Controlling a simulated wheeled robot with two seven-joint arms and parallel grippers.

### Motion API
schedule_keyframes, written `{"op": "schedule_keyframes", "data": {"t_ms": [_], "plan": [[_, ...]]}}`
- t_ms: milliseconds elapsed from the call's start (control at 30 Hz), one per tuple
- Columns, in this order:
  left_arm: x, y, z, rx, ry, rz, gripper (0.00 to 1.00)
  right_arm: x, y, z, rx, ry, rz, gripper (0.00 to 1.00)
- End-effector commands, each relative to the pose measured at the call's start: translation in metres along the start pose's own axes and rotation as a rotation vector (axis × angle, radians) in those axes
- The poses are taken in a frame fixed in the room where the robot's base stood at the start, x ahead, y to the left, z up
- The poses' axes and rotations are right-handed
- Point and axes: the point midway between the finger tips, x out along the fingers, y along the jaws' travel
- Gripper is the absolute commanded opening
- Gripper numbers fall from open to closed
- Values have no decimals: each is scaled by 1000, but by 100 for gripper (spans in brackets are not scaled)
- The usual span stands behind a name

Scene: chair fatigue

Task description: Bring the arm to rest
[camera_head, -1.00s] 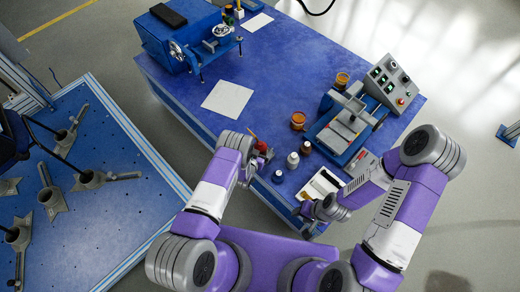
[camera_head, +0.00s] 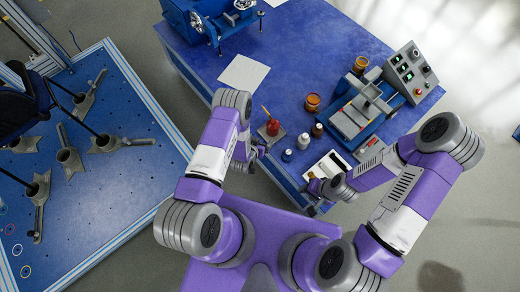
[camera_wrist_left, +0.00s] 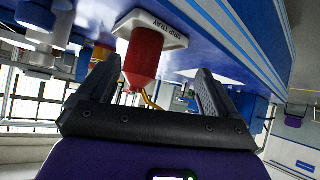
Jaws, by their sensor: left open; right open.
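My left gripper (camera_head: 250,162) is at the near edge of the blue workbench (camera_head: 285,50), open and empty. In the left wrist view its open jaws (camera_wrist_left: 158,68) show with the red oil can (camera_wrist_left: 145,55) beyond them, on a white plate marked "DRIP TRAY" (camera_wrist_left: 158,26); that view looks upside down. In the head view the red can (camera_head: 271,127) stands upright on the bench, just beyond the gripper and apart from it. My right gripper (camera_head: 315,188) is at the near right bench corner, beside a white tray (camera_head: 326,168); its jaws are small and partly hidden by its arm.
Small bottles (camera_head: 303,141), orange jars (camera_head: 312,102), a blue fixture (camera_head: 358,113) and a control box (camera_head: 410,70) stand on the bench. A white sheet (camera_head: 244,72) lies behind. A blue perforated platform (camera_head: 110,190) with grey brackets is at left. Floor lies between.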

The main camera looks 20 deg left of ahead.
Motion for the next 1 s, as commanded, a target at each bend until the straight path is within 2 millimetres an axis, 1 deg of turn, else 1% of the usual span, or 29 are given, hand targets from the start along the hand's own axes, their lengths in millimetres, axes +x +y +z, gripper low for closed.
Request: {"op": "schedule_keyframes", "data": {"t_ms": [33, 67, 100, 167, 200, 267, 300, 400, 500, 567, 633, 1000], "plan": [[-16, -2, 1, -65, -96, -16, 93, 0, 0, 0, 0, 0, 0, 43], [-28, 0, 5, -102, -163, -19, 93, 0, 0, 0, 0, 0, 0, 43], [-45, 4, 10, -152, -252, -17, 93, 0, 0, 0, 0, 0, 0, 43], [-73, 15, 17, -219, -381, -3, 93, 0, 0, 0, 0, 0, 0, 43], [-94, 23, 20, -257, -461, 11, 93, 0, 0, 0, 0, 0, 0, 43], [-125, 35, 24, -305, -573, 35, 93, 0, 0, 0, 0, 0, 0, 43], [-145, 43, 26, -328, -638, 54, 93, 0, 0, 0, 0, 0, 0, 43], [-186, 58, 30, -367, -764, 91, 93, 0, 0, 0, 0, 0, 0, 43], [-211, 67, 32, -383, -838, 116, 93, 0, 0, 0, 0, 0, 0, 43], [-218, 70, 33, -387, -861, 123, 93, 0, 0, 0, 0, 0, 0, 43], [-221, 71, 33, -389, -869, 126, 93, 0, 0, 0, 0, 0, 0, 43], [-220, 71, 33, -387, -868, 126, 93, 0, 0, 0, 0, 0, 0, 43]]}}
